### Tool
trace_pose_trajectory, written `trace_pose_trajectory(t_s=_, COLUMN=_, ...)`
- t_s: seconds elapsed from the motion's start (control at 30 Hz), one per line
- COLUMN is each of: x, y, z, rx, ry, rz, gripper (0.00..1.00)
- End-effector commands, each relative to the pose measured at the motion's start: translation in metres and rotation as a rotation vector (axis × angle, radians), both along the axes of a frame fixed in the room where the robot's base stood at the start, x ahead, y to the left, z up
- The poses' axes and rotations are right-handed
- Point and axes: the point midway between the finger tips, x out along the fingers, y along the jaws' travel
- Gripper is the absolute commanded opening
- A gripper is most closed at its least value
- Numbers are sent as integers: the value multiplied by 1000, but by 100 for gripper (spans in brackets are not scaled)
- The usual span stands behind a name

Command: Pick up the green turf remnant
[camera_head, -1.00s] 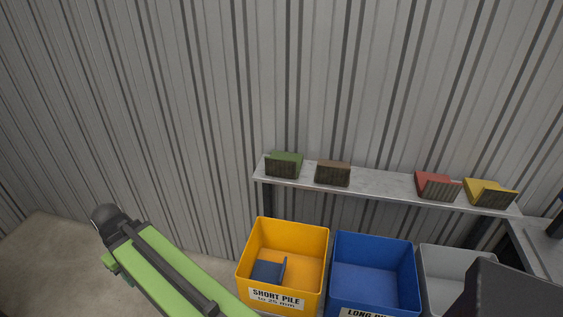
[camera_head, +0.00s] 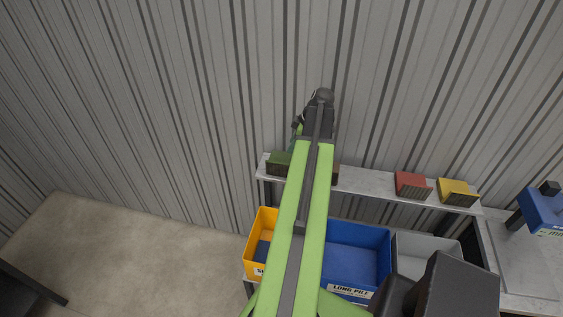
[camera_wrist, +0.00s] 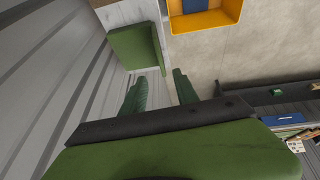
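The green turf remnant (camera_head: 278,163) stands at the left end of the narrow grey shelf (camera_head: 370,185) in the head view, partly covered by my arm. In the wrist view the green remnant (camera_wrist: 136,48) lies on the shelf end, just beyond my fingertips and left of centre. My gripper (camera_wrist: 158,85) is open, with its two dark green fingers apart and nothing between them. The remnant is not between the fingers. In the head view the fingers are mostly hidden behind my arm.
A brown remnant (camera_head: 336,174) is mostly hidden by my arm. Red (camera_head: 411,186) and yellow (camera_head: 457,192) remnants stand farther right. Below are a yellow bin (camera_wrist: 205,20) holding a blue piece, a blue bin (camera_head: 362,233) and a grey bin (camera_head: 428,246). The corrugated wall (camera_head: 420,90) is close behind.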

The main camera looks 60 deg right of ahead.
Motion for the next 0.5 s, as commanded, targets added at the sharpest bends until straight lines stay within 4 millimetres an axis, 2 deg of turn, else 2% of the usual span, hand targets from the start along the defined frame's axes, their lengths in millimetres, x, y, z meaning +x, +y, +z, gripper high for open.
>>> trace_pose_trajectory(t_s=0.17, x=8, y=1, z=-28, rx=0, ry=1, rz=0, gripper=36)
trace_pose_trajectory(t_s=0.5, x=38, y=4, z=-99, rx=0, ry=1, rz=1, gripper=36)
